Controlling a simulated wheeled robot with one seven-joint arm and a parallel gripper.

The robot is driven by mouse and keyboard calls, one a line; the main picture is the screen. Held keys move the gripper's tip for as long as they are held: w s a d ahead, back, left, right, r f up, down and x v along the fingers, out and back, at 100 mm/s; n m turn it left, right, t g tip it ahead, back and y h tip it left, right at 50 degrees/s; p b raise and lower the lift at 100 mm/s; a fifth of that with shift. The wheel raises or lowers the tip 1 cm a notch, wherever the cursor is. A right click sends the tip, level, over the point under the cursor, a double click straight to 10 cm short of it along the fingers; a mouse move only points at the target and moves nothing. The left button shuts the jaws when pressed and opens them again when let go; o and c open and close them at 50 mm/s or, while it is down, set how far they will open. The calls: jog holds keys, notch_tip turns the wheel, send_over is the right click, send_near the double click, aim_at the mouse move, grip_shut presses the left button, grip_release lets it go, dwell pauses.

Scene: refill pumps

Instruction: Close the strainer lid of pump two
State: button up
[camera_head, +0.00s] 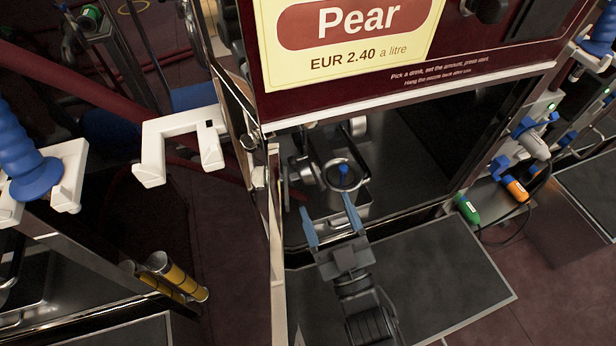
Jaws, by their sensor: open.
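A round metal ring with a blue knob (343,170) shows inside the recess of the pump (480,25) with the "Pear" sign. It looks like part of the strainer, but I cannot tell how its lid stands. No pump number is readable. My gripper (326,203) points into this recess from the front, its two blue-tipped fingers spread apart with nothing between them. The fingertips are just below the ring in the picture, and the gap in depth is unclear. The strainer body behind the ring is dark and partly hidden.
A white bracket (180,135) juts out left of the recess, beside an open door panel (275,240). A dark tray or shelf (430,275) lies in front.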

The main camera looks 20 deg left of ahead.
aim_at(302, 177)
jog(key=shift+n+g+y, duration=0.3)
jog(key=shift+n+y, duration=0.4)
jog(key=shift+a+f+b+x, duration=0.15)
jog(key=shift+f+b+x, duration=0.2)
jog(key=shift+x, duration=1.45)
jog(key=shift+a+f+b+x, duration=0.15)
jog(key=shift+f+b+x, duration=0.15)
jog(key=shift+x, duration=1.45)
jog(key=shift+a+f+b+x, duration=0.15)
jog(key=shift+b+x, duration=0.25)
jog(key=shift+x, duration=1.4)
jog(key=shift+w, duration=0.1)
jog(key=shift+c, duration=0.4)
jog(key=shift+d, duration=0.1)
grip_shut()
